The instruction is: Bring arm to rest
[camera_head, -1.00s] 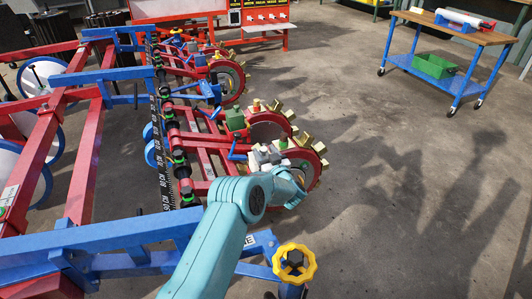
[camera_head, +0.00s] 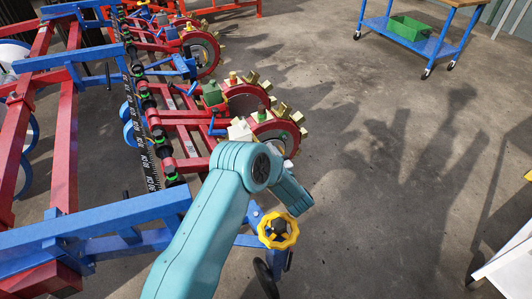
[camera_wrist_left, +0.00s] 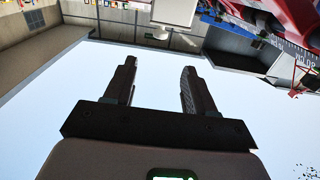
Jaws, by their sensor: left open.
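My left arm, teal, comes up from the bottom of the head view and bends at the elbow beside the planter; its gripper is hidden there. In the left wrist view my left gripper (camera_wrist_left: 160,85) shows two dark fingers held wide apart, with nothing between them. The planter (camera_head: 70,150), a red and blue frame, fills the left of the head view. Its toothed punch wheels (camera_head: 277,135) stand just beyond my elbow. My right gripper is not in view.
A yellow handwheel (camera_head: 278,231) on the planter is close to the right of my arm. A blue cart (camera_head: 405,38) with a green bin (camera_head: 409,28) stands at the back right. A white-topped object (camera_head: 507,262) is at the lower right edge. The middle floor is clear.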

